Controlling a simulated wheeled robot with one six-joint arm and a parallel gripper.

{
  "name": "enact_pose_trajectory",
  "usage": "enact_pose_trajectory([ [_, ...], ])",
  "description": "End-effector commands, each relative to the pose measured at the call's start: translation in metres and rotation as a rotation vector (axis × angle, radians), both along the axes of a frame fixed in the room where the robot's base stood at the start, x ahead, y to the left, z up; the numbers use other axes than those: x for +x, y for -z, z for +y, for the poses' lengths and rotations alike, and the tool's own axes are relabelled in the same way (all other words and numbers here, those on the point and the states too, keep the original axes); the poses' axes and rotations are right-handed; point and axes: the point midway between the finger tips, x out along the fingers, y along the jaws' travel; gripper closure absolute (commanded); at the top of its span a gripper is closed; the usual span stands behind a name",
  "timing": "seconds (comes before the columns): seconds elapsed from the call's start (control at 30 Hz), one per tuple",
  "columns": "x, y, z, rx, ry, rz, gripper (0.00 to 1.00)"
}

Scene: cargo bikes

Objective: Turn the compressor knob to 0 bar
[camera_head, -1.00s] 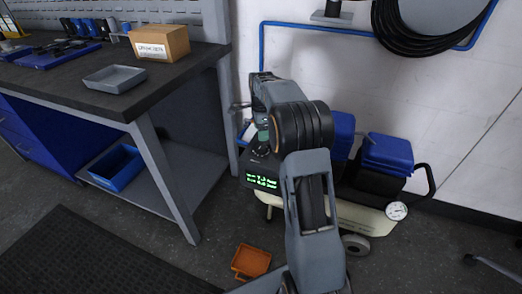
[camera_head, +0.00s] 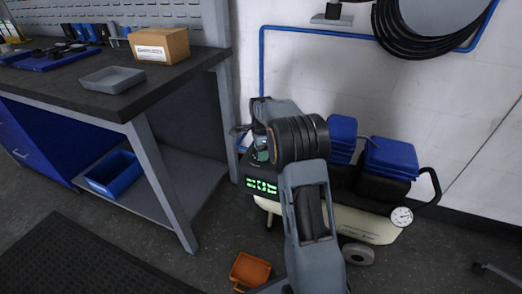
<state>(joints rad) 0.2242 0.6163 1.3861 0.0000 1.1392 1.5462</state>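The compressor (camera_head: 350,224) stands on the floor by the wall, with a cream tank, blue-topped motor parts and a dark handle. A round white gauge (camera_head: 401,216) sits at its right end. At its left end is a dark control panel with a green lit display (camera_head: 262,186); I cannot read its characters surely. My arm reaches over the compressor, and my gripper (camera_head: 261,150) is at its left end, just above the panel. The knob is not clearly visible; my wrist and arm hide that area. The fingers are too hidden to show whether they are open or shut.
A workbench (camera_head: 110,104) stands at left, with a grey tray (camera_head: 113,79) and a cardboard box (camera_head: 159,45) on top and a blue bin (camera_head: 115,173) on its lower shelf. An orange bin (camera_head: 250,270) lies on the floor beside my arm. Black hose hangs on the wall.

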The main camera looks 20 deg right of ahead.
Motion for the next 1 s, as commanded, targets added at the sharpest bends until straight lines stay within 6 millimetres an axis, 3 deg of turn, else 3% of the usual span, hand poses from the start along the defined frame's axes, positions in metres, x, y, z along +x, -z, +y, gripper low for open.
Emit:
enact_pose_trajectory([
  [0.47, -0.0002, -0.0001, -0.0001, 0.000, 0.000, 0.001, 0.82],
  [0.77, -0.0003, -0.0024, 0.0000, 0.000, -0.051, 0.002, 0.82],
  [1.0, -0.0005, -0.0054, 0.0001, 0.001, -0.219, 0.004, 0.82],
])
